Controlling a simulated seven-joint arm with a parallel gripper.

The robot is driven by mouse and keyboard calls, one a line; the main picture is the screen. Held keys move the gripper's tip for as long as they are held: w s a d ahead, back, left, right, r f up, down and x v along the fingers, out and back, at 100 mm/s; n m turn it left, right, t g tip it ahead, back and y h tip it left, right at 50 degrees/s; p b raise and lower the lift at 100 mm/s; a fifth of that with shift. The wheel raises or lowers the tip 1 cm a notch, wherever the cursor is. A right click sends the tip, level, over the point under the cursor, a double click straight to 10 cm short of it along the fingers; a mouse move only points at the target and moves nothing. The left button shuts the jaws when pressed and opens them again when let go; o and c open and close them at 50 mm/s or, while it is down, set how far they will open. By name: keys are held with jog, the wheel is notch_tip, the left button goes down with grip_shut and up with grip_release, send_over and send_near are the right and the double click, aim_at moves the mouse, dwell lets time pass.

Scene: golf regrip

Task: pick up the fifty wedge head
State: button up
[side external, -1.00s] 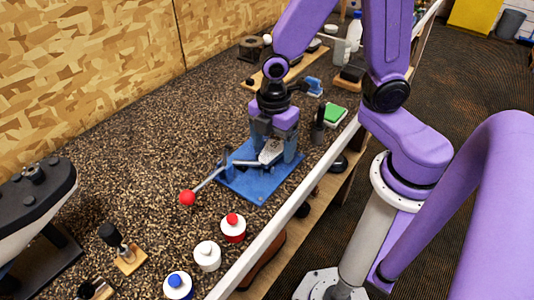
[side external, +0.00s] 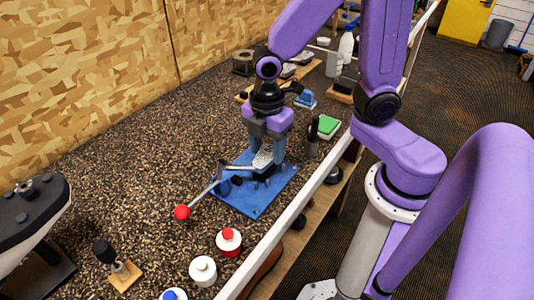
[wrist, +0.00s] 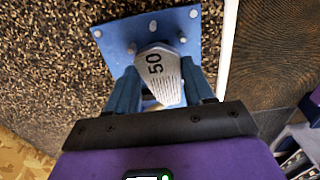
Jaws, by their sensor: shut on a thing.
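The wedge head (wrist: 168,84) is pale grey metal with grooves and a black "50"; in the side view (side external: 263,158) it is partly hidden by the fingers. My gripper (wrist: 160,88) is shut on it, with one blue-grey finger on each side. In the side view my gripper (side external: 266,158) points down over a blue base plate (side external: 252,206). The head is just above a dark part of the clamp on that plate. Whether it still touches the clamp I cannot tell.
A grey lever with a red ball (side external: 181,212) reaches left from the clamp. A green block (side external: 328,125) and a dark upright holder (side external: 313,138) are behind to the right.

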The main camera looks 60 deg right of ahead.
jog(key=s+d+r, duration=0.4)
jog(key=s+r, duration=0.6)
jog(key=s, duration=0.3)
jog(key=w+d+r+m, duration=0.2)
jog(key=w+d+m, duration=0.2)
jog(key=w+m, duration=0.65)
jog(key=w+d+m, duration=0.3)
jog(key=d+m, duration=0.1)
jog(key=d, duration=0.3)
jog(key=w+d+m, duration=0.4)
jog(key=d, duration=0.2)
jog(key=shift+n, duration=0.25)
jog(key=w+d+f, duration=0.1)
jog(key=w+f, duration=0.2)
jog(key=w, duration=0.1)
jog(key=w+d+f, duration=0.2)
jog(key=w+f, duration=0.1)
jog(key=w+d+f, duration=0.1)
jog(key=w+f, duration=0.2)
jog(key=w, duration=0.1)
jog(key=shift+w+d+f, duration=0.15)
jog(key=shift+w+f, duration=0.1)
jog(key=shift+w, duration=0.1)
jog(key=shift+w+d+f, duration=0.2)
jog(key=shift+w+f, duration=0.3)
jog(key=shift+f, duration=1.6)
